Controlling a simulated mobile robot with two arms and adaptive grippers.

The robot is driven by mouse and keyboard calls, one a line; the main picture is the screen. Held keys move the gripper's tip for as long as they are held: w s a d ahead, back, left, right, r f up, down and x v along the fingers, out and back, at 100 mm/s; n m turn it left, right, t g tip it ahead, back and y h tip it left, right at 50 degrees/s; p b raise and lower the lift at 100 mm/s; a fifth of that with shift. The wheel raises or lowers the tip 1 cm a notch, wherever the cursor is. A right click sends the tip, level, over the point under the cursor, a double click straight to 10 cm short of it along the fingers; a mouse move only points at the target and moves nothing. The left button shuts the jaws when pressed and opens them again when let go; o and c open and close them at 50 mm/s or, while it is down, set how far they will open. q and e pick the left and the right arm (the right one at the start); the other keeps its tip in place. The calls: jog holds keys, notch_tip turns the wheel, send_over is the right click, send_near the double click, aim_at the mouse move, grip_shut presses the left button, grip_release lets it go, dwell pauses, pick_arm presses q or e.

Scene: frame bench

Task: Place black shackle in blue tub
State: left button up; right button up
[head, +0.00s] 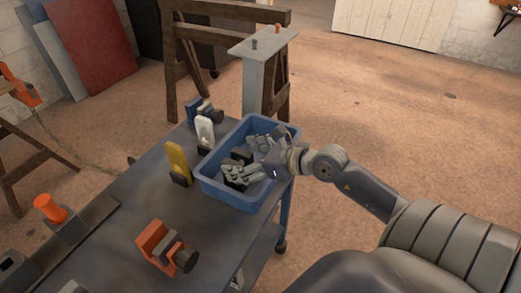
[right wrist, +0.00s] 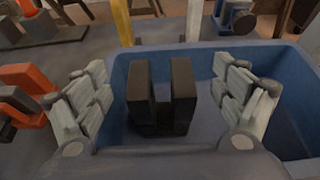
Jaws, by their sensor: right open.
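The blue tub (head: 226,195) stands on the dark bench near its far right corner. My right gripper (head: 243,159) reaches over and into it from the right. The black shackle (head: 240,155) is partly hidden behind the fingers in the head view. In the right wrist view the shackle (right wrist: 176,92) shows as two upright black prongs inside the tub (right wrist: 285,105). It sits between the spread fingers of my right gripper (right wrist: 160,78), with a gap on both sides. The gripper is open. Whether the shackle's base rests flat on the tub floor is hard to tell. My left gripper is out of view.
Beside the tub stand a yellow piece (head: 177,158), a white piece (head: 204,131) and a blue-black piece (head: 203,109). An orange and black piece (head: 160,245) lies nearer. A steel beam (head: 262,48) on wooden trestles is behind. The bench middle is clear.

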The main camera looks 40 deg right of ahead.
jog(key=v, duration=0.6)
jog(key=shift+b, duration=0.4)
jog(key=shift+s+r, duration=0.1)
jog(key=shift+s, duration=0.05)
